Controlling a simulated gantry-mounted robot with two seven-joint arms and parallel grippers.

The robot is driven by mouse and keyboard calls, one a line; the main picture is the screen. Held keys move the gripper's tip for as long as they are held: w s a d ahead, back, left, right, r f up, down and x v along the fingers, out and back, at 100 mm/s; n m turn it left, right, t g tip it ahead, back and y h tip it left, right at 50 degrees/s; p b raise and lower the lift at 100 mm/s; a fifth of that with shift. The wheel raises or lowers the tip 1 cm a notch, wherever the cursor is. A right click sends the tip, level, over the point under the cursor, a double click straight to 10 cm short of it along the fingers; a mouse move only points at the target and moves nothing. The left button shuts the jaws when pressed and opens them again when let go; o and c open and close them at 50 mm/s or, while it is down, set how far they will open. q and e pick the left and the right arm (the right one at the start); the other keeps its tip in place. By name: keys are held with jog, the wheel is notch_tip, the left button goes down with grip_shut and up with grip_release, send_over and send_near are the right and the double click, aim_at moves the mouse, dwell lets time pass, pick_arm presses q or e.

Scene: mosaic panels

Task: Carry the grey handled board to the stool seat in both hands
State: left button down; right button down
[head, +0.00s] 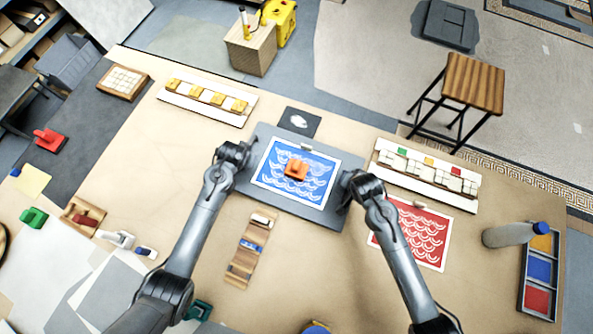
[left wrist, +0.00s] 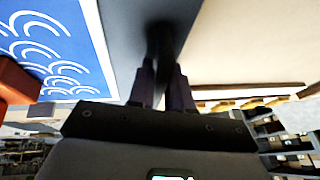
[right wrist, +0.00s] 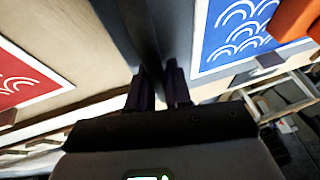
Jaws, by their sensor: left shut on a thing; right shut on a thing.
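The grey handled board (head: 262,200) is at the middle of the table, with a blue wave-pattern panel (head: 278,189) and an orange object (head: 296,169) on top of it. My left gripper (head: 240,158) is shut on the board's left handle, and the left wrist view shows the dark handle (left wrist: 160,45) between its fingers. My right gripper (head: 350,182) is shut on the board's right side, its fingers at the edge in the right wrist view (right wrist: 162,85). I cannot tell whether the board is lifted off the table. The stool seat (head: 474,83), brown slatted wood, stands beyond the table at the upper right and looks empty.
A red wave panel (head: 415,236) lies right of the board. A rack of pale tiles (head: 425,176) lies between the board and the stool. A grey bottle (head: 510,235) and a colour tray (head: 539,270) are at the right. A dark card (head: 299,122) lies just behind the board.

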pick_arm(q)
jog(key=shift+r, duration=0.15)
pick_arm(e)
jog(key=shift+w+r, duration=0.1)
jog(key=shift+r, duration=0.1)
pick_arm(q)
jog(key=shift+r, duration=0.15)
pick_arm(e)
jog(key=shift+r, duration=0.1)
